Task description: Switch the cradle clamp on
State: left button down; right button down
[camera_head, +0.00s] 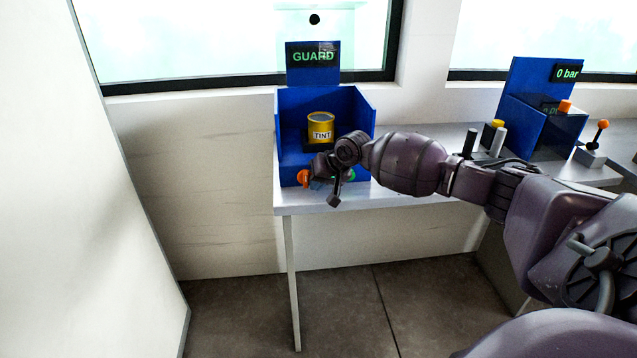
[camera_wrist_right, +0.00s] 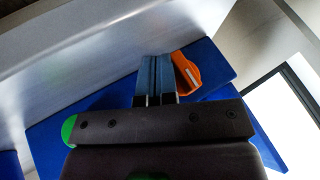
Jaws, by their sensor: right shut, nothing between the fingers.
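A blue box-shaped station (camera_head: 362,112) stands on the bench with a yellow can labelled TINT (camera_head: 320,133) inside it. An orange knob (camera_head: 304,178) is on the left of its front, and a green button (camera_head: 351,175) on the right. My right gripper (camera_head: 317,184) is at this front, between the two and close to the knob. In the right wrist view its closed, empty fingers (camera_wrist_right: 155,75) lie right beside the orange knob (camera_wrist_right: 187,72), which has a pale mark; contact cannot be told. The green button (camera_wrist_right: 68,128) is partly hidden there. No clamp label is readable. My left gripper is out of view.
A GUARD display (camera_head: 313,57) rises behind the station. To the right, the bench (camera_head: 440,140) carries dark and yellow-topped posts (camera_head: 497,132), a blue unit reading 0 bar (camera_head: 535,95) and an orange-tipped lever (camera_head: 602,130). A white panel (camera_head: 90,180) fills the left side.

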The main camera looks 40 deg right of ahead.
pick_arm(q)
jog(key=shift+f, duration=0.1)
pick_arm(e)
jog(key=shift+f, duration=0.1)
jog(key=shift+a+f+t+y, duration=0.1)
jog(key=shift+f+t+y, duration=0.2)
jog(key=shift+y, duration=0.2)
jog(key=shift+m+t+y+b, duration=0.3)
jog(key=shift+t+y+b, duration=0.1)
jog(key=shift+y+b, duration=0.1)
jog(key=shift+r, duration=0.2)
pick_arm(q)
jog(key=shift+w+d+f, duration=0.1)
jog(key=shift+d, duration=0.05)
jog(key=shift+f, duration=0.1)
pick_arm(e)
jog(key=shift+r, duration=0.1)
jog(key=shift+r, duration=0.1)
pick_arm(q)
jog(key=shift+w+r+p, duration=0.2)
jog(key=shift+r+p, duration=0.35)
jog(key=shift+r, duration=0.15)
pick_arm(e)
jog(key=shift+r, duration=0.65)
